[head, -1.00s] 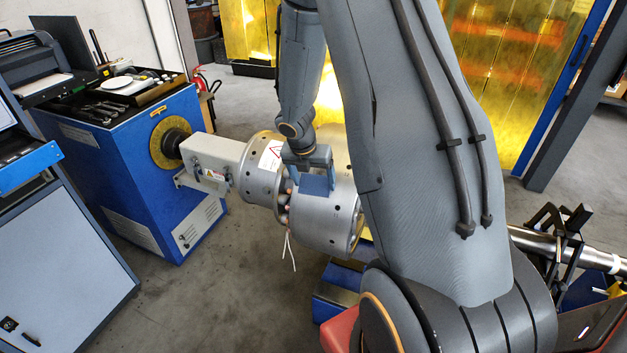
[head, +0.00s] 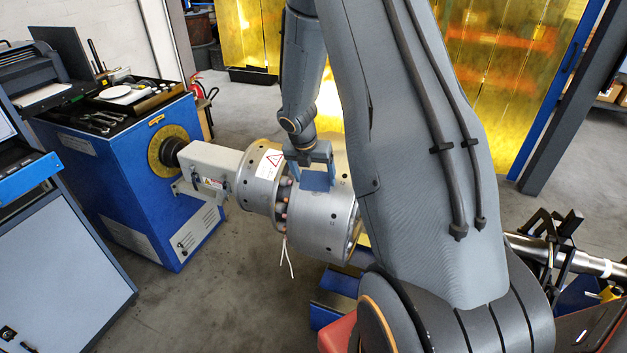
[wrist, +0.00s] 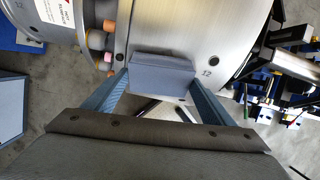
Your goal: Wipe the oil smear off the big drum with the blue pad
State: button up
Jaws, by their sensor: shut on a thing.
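The big drum (head: 320,222) is a grey metal cylinder on the rotor, in the middle of the head view. It fills the top of the wrist view (wrist: 210,35), with a "12" mark at the pad's right. My gripper (head: 313,180) is shut on the blue pad (head: 317,182), a flat block over the drum's upper side. In the wrist view the pad (wrist: 162,75) lies between my two fingers, against or very close to the drum face; contact is unclear. I see no oil smear; the pad and my arm hide part of the drum.
White cords (head: 287,258) hang below. A blue machine stand (head: 150,200) with a tool tray (head: 140,98) is at left. A yellow curtain (head: 510,80) stands behind.

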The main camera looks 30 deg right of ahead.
jog(key=shift+w+d+r, duration=1.05)
jog(key=shift+d+r, duration=0.2)
jog(key=shift+d, duration=0.05)
jog(key=shift+s+a+f+b, duration=0.75)
jog(key=shift+a+f, duration=0.1)
jog(key=shift+f, duration=0.2)
jog(key=shift+s+a+f+b, duration=0.65)
jog(key=shift+a+f+b, duration=0.15)
jog(key=shift+f, duration=0.2)
jog(key=shift+s+a+f+b, duration=0.65)
jog(key=shift+a+f+b, duration=0.1)
jog(key=shift+a+b, duration=0.1)
jog(key=shift+r, duration=0.1)
jog(key=s+a+r+p, duration=0.2)
jog(key=a+r+p, duration=0.1)
jog(key=r+p, duration=0.1)
jog(key=shift+s+r, duration=0.15)
jog(key=shift+r, duration=0.15)
jog(key=shift+s+a+r+p, duration=0.2)
jog(key=shift+s+a+r, duration=0.15)
jog(key=shift+r, duration=0.25)
jog(key=shift+s+a+r+p, duration=0.2)
jog(key=shift+s+a+r, duration=0.05)
jog(key=shift+a+r, duration=0.25)
